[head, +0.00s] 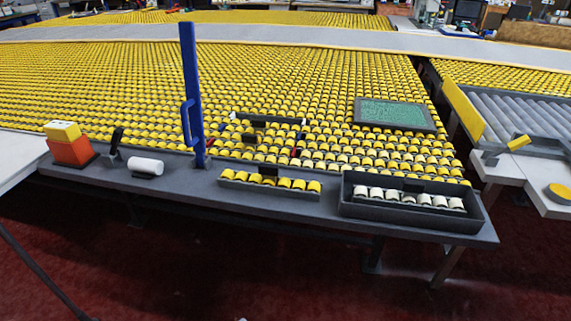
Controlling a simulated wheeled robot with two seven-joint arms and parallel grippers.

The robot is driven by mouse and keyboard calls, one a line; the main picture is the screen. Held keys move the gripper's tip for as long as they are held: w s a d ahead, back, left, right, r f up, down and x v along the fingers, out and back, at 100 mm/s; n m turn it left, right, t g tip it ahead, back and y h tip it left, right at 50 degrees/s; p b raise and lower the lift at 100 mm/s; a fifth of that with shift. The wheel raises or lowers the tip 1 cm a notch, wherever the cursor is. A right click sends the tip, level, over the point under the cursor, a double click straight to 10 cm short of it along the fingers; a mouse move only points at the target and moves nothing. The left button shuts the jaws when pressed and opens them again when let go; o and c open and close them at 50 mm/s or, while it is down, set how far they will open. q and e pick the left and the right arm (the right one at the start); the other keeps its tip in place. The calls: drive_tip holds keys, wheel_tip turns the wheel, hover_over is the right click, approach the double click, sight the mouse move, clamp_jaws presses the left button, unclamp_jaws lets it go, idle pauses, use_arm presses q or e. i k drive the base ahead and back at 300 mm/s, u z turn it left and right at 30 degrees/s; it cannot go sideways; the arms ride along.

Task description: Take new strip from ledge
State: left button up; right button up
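The grey ledge (195,187) runs along the near edge of a wide roller table. A tall blue strip-like bar (190,75) with a side handle stands nearly upright, its foot at the ledge. A thin dark strip (285,121) with pale ends lies over the yellow rollers behind the ledge. I cannot tell which of these, if either, is the new strip. Neither of my grippers shows in the head view.
On the ledge, an orange-and-yellow block (70,150), a black tool (116,142) and a white roll (146,165) stand left. A tray of yellow rollers (255,190) and a dark tray of white rollers (400,218) sit right. A framed green panel (394,114) lies behind.

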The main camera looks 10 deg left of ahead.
sight(266, 182)
drive_tip(key=u, duration=0.25)
drive_tip(key=i, duration=0.5)
drive_tip(key=u, duration=0.55)
